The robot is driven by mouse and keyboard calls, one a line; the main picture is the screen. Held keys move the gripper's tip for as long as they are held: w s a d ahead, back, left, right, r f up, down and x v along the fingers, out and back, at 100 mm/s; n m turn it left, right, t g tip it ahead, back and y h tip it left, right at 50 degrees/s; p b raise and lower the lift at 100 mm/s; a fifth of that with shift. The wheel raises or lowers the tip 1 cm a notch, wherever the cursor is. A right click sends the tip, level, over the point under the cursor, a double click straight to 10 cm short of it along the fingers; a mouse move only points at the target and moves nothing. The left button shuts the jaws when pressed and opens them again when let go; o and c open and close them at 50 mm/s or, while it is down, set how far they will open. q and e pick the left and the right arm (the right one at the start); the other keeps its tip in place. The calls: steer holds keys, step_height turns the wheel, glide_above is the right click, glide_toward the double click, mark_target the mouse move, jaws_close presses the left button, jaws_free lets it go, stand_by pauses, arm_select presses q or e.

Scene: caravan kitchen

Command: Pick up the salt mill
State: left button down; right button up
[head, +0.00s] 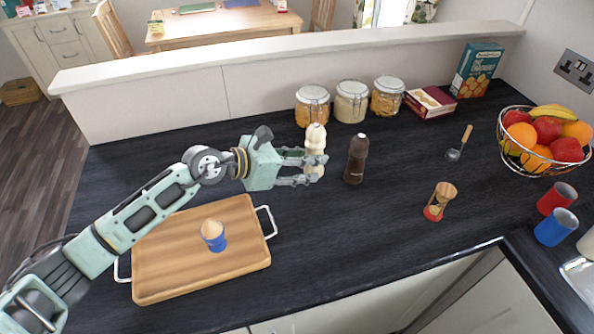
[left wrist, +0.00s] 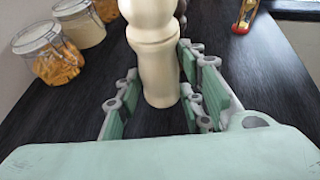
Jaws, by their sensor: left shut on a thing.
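The cream salt mill (head: 316,137) is upright on the dark worktop, left of the dark brown pepper mill (head: 356,160). My left gripper (head: 317,168) reaches it from the left, with its fingers around the lower body, shut on it. In the left wrist view the salt mill (left wrist: 157,65) fills the space between the fingers, and its top is cut off by the frame. Whether its base touches the worktop is hard to tell. My right gripper is not in view.
Several glass jars (head: 350,102) stand behind the mills by the low wall. An hourglass (head: 440,202) and a fruit basket (head: 530,168) are to the right. The front middle worktop is clear.

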arm_select(q)
steer(key=d+r+b, duration=0.1)
steer(key=d+r, duration=0.5)
steer(key=d, duration=0.3)
steer(key=shift+s+d+b, duration=0.3)
steer(key=shift+s+d, duration=0.05)
steer(key=shift+d, duration=0.05)
